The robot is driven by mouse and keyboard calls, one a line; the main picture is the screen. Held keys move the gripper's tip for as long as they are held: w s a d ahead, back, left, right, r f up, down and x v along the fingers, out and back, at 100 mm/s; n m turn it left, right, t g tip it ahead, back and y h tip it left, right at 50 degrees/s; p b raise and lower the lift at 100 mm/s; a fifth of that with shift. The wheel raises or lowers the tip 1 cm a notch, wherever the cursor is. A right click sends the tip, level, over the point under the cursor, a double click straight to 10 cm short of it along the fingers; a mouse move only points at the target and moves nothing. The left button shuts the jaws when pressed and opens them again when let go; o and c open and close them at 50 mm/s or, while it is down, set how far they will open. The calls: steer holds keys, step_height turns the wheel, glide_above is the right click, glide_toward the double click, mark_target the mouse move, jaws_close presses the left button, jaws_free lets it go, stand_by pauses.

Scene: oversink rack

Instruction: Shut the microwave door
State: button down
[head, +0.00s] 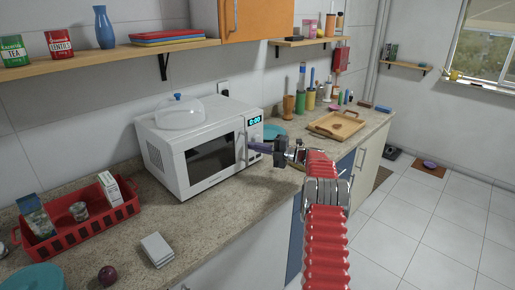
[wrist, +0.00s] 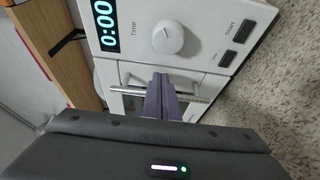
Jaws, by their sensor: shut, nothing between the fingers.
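The white microwave (head: 190,165) stands on the counter, its front facing right and towards me. Its door (head: 212,155), with a dark window, looks flush or nearly flush with the body; I cannot tell whether a small gap remains. My gripper (head: 253,147) is shut and empty, its purple fingers in front of the door's handle side. In the wrist view the fingertips (wrist: 160,78) overlap the metal door handle (wrist: 202,96), beside the control panel (wrist: 180,35). I cannot tell whether they touch it.
A clear dome lid (head: 180,115) sits on the microwave. A red basket (head: 80,222) with cartons stands at the left. A wooden tray (head: 337,125) and several bottles stand beyond my arm. The floor at the right is mostly clear.

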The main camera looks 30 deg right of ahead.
steer(key=shift+s+d, duration=0.1)
steer(key=shift+d, duration=0.25)
steer(key=v, duration=1.3)
steer(key=shift+s+d, duration=0.2)
steer(key=shift+s, duration=0.1)
stand_by(0.3)
